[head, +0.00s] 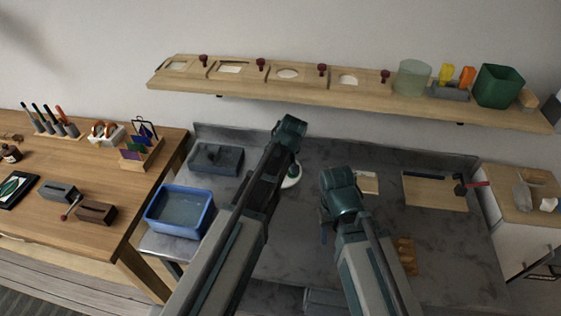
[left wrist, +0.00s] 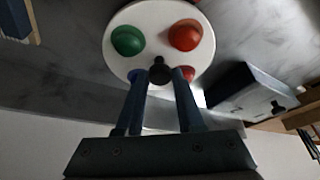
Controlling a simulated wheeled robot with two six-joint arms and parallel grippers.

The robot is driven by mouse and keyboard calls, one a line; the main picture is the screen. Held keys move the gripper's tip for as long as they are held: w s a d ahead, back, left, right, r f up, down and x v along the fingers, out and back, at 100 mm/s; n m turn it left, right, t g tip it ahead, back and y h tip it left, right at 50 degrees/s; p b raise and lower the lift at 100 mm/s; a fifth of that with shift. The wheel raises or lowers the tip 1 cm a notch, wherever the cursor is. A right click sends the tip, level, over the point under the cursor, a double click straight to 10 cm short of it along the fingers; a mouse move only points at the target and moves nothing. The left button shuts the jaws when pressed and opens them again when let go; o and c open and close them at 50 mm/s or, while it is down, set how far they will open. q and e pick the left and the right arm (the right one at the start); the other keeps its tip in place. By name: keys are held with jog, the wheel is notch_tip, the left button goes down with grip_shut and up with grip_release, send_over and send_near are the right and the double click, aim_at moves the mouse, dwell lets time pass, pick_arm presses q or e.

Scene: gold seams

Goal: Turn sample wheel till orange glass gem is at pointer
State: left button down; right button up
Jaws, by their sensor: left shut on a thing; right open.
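The white round sample wheel (left wrist: 158,14) fills the top of the left wrist view. A green gem (left wrist: 128,41) is on its left and an orange-red gem (left wrist: 186,35) on its right. A red gem and a blue gem show partly behind my fingers at the lower edge. My left gripper (left wrist: 160,78) is shut on the wheel's black knob (left wrist: 160,70), a finger on each side. In the head view, my left arm hides most of the wheel (head: 293,176). My right gripper (head: 325,212) is open and empty to the right of the wheel. I cannot make out the pointer.
A blue tub (head: 180,211) and a grey box (head: 216,158) stand left of my left arm on the grey counter. A board (head: 433,190) lies at the right. A wooden shelf (head: 330,94) runs along the wall behind. The counter's back middle is clear.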

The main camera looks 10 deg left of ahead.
pick_arm(q)
jog(key=shift+d+n+g, duration=0.1)
jog(key=shift+n+g, duration=0.2)
jog(key=shift+n, duration=0.3)
jog(key=shift+n+y, duration=0.4)
jog(key=shift+n, duration=0.3)
jog(key=c, duration=0.5)
grip_release()
jog(key=shift+c, duration=0.2)
jog(key=shift+r, duration=0.1)
pick_arm(e)
jog(key=shift+r, duration=0.1)
